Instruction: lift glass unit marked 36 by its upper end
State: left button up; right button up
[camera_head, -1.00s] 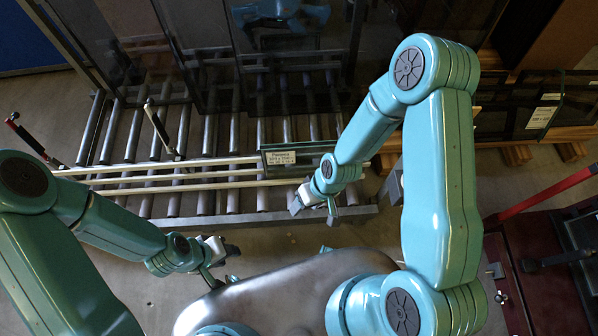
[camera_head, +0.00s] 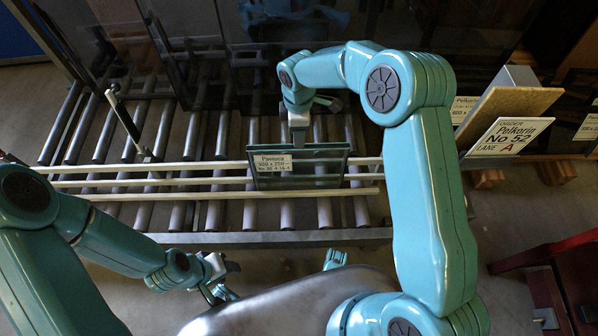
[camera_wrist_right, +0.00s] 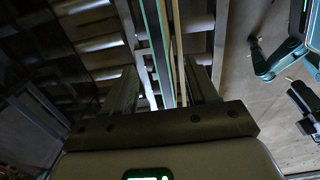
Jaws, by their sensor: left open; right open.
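My left gripper (camera_head: 222,278) is open and empty, low and left of the glass.
Pale rails (camera_head: 130,182) cross the roller conveyor (camera_head: 190,150). An upright post (camera_head: 124,122) stands at left. Large dark panes (camera_head: 195,50) lean behind.

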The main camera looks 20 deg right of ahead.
notch_tip(320, 180, down, 4)
jog(key=shift+s+f+b, duration=0.1)
jog(key=shift+b, duration=0.35)
notch_tip(320, 180, down, 5)
jog(key=shift+r+b, duration=0.1)
jog(key=shift+b, duration=0.95)
jog(key=shift+a+r, duration=0.1)
jog(key=shift+c, duration=0.7)
grip_shut()
jog(key=shift+w+r, duration=0.15)
jog(key=shift+w, duration=0.15)
